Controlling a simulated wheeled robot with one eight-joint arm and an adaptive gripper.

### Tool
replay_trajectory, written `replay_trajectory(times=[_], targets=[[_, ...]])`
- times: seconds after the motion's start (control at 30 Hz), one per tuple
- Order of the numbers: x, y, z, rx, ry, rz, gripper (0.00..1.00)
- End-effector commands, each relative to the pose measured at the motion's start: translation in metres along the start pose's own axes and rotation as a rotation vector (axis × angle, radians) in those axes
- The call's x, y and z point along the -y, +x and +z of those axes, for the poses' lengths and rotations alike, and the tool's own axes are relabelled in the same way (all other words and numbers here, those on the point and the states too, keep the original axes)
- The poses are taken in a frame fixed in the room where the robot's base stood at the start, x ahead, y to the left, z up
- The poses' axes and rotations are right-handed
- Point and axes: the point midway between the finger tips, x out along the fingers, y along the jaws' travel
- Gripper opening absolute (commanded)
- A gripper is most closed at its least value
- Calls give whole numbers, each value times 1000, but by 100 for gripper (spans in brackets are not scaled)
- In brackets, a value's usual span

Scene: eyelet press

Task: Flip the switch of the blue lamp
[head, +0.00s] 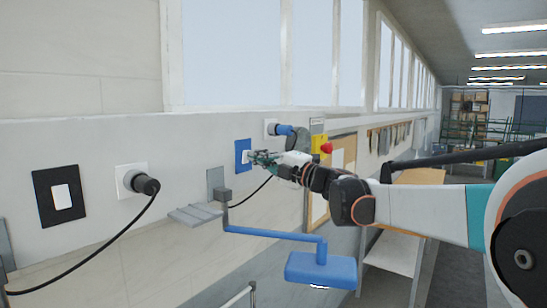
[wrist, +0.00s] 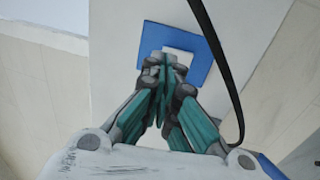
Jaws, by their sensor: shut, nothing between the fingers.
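The blue lamp (head: 320,268) hangs low on a blue arm fixed to the wall. A blue switch plate (head: 238,152) with a white rocker is on the wall above it. The plate also shows in the wrist view (wrist: 152,36), with its white rocker (wrist: 184,54) partly hidden by the fingertips. My gripper (head: 254,157) is shut and empty, its tips right at the rocker. In the wrist view its teal fingers (wrist: 164,60) overlap the rocker's lower left; I cannot tell if they touch it.
A black switch plate (head: 42,191) and a socket with a black plug (head: 146,184) are to the left. A blue plug (head: 284,129) and a red button (head: 326,147) are close to my gripper on the right. A black cable (wrist: 220,62) hangs beside the blue plate. A grey wall shelf (head: 195,213) sits below.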

Motion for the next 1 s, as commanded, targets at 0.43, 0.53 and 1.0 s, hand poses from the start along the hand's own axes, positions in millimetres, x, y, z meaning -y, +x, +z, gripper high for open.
replay_trajectory(times=[0.43, 0.53, 1.0], targets=[[0, 22, 0, 0, -1, 0, 0], [0, 21, 0, 0, -1, 0, 0], [-4, 31, 0, 0, -1, 0, 0]])
